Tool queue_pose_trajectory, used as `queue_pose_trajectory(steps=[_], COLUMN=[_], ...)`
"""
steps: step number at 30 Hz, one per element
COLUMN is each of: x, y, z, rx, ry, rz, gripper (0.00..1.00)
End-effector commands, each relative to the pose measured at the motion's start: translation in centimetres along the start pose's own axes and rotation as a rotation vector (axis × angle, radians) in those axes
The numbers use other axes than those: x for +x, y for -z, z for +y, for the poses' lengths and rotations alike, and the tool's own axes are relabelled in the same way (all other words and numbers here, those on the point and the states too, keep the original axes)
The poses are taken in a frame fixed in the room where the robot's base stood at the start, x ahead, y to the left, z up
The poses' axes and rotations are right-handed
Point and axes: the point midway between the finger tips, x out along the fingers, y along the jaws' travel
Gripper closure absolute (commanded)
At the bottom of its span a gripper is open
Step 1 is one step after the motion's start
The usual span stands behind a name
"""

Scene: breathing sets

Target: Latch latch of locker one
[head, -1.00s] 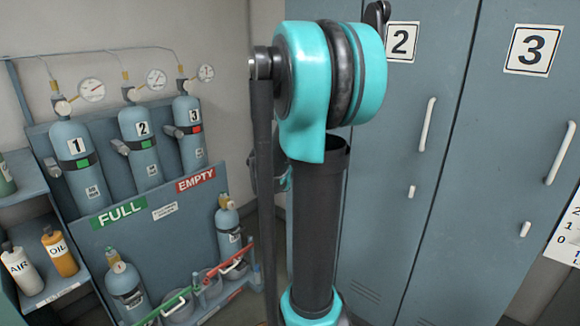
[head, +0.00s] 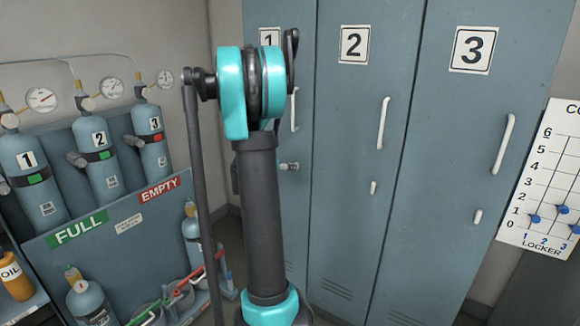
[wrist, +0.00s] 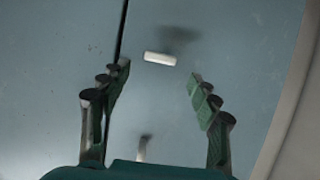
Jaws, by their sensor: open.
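Locker one (head: 269,60) is the leftmost blue-grey locker in the head view, partly behind my arm, with its door flush. Its white pull handle (head: 294,110) shows just right of my arm. In the wrist view the latch (wrist: 160,58) is a short bar lying nearly crosswise, slightly tilted. My gripper (wrist: 159,76) is open and empty, its green fingers spread either side of the latch, apparently not touching it. The handle's end (wrist: 142,148) shows between the fingers. In the head view my gripper is mostly hidden behind my arm.
Locker two (head: 352,130) and locker three (head: 450,150) stand to the right, their latches upright. A gas cylinder rack (head: 130,240) stands at the left. A locker chart (head: 545,180) hangs at the right. A dark door seam (wrist: 122,30) runs beside the left finger.

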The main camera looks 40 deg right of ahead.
Motion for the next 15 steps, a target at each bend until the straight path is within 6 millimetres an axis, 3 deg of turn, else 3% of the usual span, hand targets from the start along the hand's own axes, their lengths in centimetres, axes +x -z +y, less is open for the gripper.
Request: queue_pose_trajectory(steps=[6, 15], x=[3.1, 4.2], y=[0.0, 0.0], z=[0.0, 0.0], rx=[0.0, -0.001], ry=[-0.001, 0.0], rz=[0.001, 0.0], gripper=[0.38, 0.38])
